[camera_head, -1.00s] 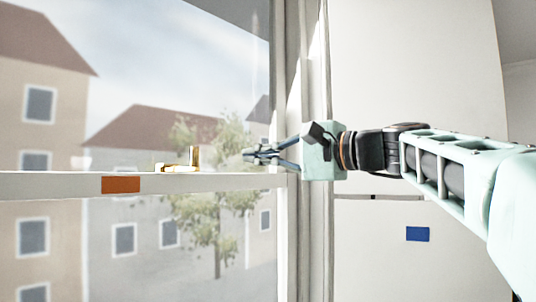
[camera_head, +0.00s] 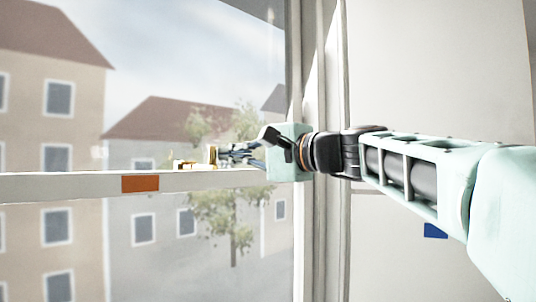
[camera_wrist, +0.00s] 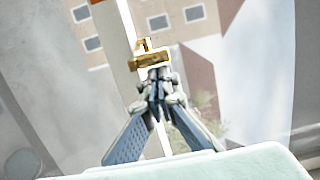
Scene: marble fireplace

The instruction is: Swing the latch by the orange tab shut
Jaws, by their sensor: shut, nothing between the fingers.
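A brass latch (camera_head: 211,154) sits on the white window rail (camera_head: 78,184), above and right of the orange tab (camera_head: 140,184) on the rail's face. The latch also shows in the wrist view (camera_wrist: 149,59), just beyond my fingertips. My gripper (camera_head: 222,153) is shut and empty, at the right side of the latch's upright part. In the wrist view my gripper (camera_wrist: 158,75) points at the latch; its tips look touching or very close, I cannot tell which. Part of the latch's right side is hidden by the fingertips.
Window glass lies above and below the rail, with buildings and a tree behind it. A window frame post (camera_head: 296,230) stands upright right of the rail. A blue tab (camera_head: 435,230) is on the pale panel at right, partly behind my arm.

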